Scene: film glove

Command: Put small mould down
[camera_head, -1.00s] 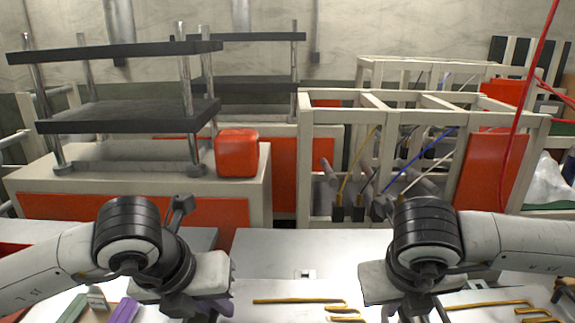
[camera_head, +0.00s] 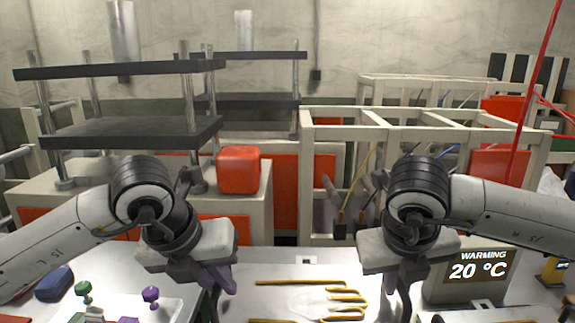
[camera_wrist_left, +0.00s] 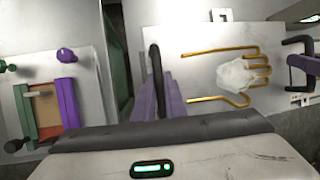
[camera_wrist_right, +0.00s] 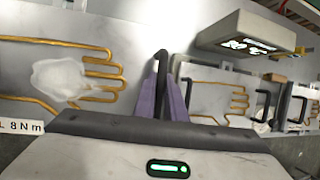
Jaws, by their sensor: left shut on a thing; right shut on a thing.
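The small mould (camera_head: 275,300) is a pale plate with a gold hand-shaped outline and a whitish film patch (camera_wrist_left: 236,76) on its palm. It lies level between my grippers; I cannot tell whether it touches the surface below. In the left wrist view, the purple fingers of my left gripper (camera_wrist_left: 171,98) are shut on its dark left handle (camera_wrist_left: 154,65). In the right wrist view, the purple fingers of my right gripper (camera_wrist_right: 160,98) are shut on its dark right handle (camera_wrist_right: 161,62). In the head view, wrists and arms partly hide both handles.
A warming display (camera_head: 478,272) reading 20 °C stands at right. Another plate with a gold hand outline and dark handles (camera_wrist_right: 262,105) lies beside the mould. A white board (camera_wrist_left: 85,80) with coloured blocks and knobs is at left. Press racks and a red block (camera_head: 238,170) stand behind.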

